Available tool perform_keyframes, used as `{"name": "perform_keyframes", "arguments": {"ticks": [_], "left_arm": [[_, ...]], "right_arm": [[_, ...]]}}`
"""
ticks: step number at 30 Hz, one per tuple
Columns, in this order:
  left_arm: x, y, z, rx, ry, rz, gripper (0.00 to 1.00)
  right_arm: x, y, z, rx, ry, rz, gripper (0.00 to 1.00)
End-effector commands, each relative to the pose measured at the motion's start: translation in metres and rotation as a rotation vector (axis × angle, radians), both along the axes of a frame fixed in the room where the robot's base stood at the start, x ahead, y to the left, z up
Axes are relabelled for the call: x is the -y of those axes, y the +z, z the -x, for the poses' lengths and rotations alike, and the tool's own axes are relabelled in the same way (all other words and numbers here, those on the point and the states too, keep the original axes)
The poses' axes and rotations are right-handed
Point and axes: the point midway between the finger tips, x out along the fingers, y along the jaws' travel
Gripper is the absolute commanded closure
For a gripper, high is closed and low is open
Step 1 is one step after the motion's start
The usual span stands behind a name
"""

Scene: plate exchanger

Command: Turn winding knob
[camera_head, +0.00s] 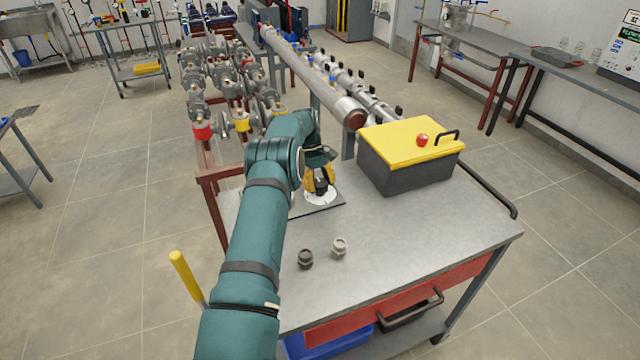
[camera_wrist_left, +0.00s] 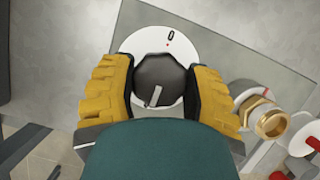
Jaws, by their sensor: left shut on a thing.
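The winding knob (camera_wrist_left: 160,82) is a dark knob with a light pointer line, standing on a white round dial (camera_wrist_left: 150,42) marked 0 with a small red mark. In the wrist view the pointer line is toward the bottom of the knob, away from the 0. My left gripper (camera_wrist_left: 158,90) has its yellow-padded fingers on both sides of the knob and is shut on it. In the head view my left gripper (camera_head: 320,182) is above the white dial (camera_head: 321,198) on a plate on the metal table; my arm hides part of the plate. My right gripper is not in view.
A toolbox with a yellow lid (camera_head: 405,140) stands right of the dial. Two small fittings, one dark (camera_head: 305,259) and one light (camera_head: 339,247), stand on the table (camera_head: 430,235). A brass fitting (camera_wrist_left: 268,120) is close right of my fingers in the wrist view.

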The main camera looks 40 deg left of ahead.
Motion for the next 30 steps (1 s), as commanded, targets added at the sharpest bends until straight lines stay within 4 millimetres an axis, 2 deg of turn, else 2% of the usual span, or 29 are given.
{"name": "perform_keyframes", "arguments": {"ticks": [1, 3, 14, 17, 30], "left_arm": [[0.001, -0.002, 0.001, -0.005, -0.002, 0.003, 0.36], [0.001, -0.002, 0.001, -0.003, -0.001, 0.002, 0.16], [0.000, 0.003, 0.000, -0.001, -0.001, 0.000, 0.16], [0.000, 0.013, 0.000, 0.001, -0.001, -0.001, 0.16], [0.000, 0.086, 0.000, 0.000, -0.001, -0.001, 0.16]], "right_arm": [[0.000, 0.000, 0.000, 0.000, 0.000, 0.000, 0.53], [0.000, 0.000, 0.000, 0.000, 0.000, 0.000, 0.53], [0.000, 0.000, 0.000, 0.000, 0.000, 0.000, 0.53], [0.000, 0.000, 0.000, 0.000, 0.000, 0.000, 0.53], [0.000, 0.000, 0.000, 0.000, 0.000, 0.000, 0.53]]}}
